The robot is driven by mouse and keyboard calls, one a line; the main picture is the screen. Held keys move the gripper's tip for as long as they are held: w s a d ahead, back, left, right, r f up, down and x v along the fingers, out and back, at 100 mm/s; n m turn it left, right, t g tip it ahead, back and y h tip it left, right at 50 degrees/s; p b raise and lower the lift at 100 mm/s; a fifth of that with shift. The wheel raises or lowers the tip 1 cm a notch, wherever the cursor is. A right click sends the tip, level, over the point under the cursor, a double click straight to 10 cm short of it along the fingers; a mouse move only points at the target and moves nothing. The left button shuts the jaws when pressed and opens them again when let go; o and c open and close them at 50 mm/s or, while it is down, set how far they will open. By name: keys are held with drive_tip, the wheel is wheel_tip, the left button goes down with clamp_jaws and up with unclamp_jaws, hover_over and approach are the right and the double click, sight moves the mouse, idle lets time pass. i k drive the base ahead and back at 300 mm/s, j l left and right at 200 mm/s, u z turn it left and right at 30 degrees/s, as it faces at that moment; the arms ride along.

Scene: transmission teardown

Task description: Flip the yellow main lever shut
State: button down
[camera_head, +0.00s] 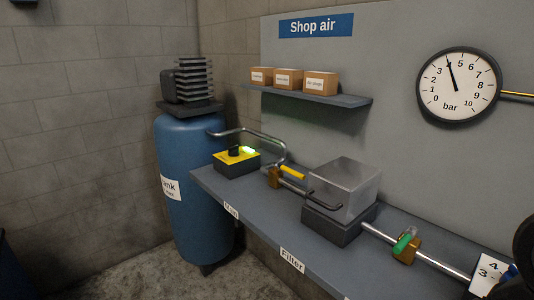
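The yellow main lever (292,172) sits on a brass valve (273,178) in the pipe at the back of the bench. The lever points right and slightly down in the picture, roughly in line with the pipe. A label (231,210), which seems to read "Main", is on the bench's front edge. My gripper's fingers are not in view, and nothing touches the lever.
A clear-topped filter box (343,190) stands right of the lever. A yellow-topped switch box (237,161) with a green light is to its left. A green-handled valve (406,245) is further right. The gauge (458,86) reads about 4 bar. A shelf (310,94) hangs above.

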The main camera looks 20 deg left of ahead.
sight(299, 175)
drive_tip(key=i+j, duration=0.2)
drive_tip(key=j, duration=0.2)
drive_tip(key=i+j, duration=0.15)
drive_tip(key=j, duration=0.3)
drive_tip(key=i+j, duration=0.2)
drive_tip(key=j, duration=0.2)
drive_tip(key=i+j, duration=0.15)
drive_tip(key=j, duration=0.25)
drive_tip(key=i+j, duration=0.2)
drive_tip(key=j, duration=0.2)
drive_tip(key=i+j+u, duration=0.1)
drive_tip(key=j, duration=0.35)
drive_tip(key=i, duration=0.05)
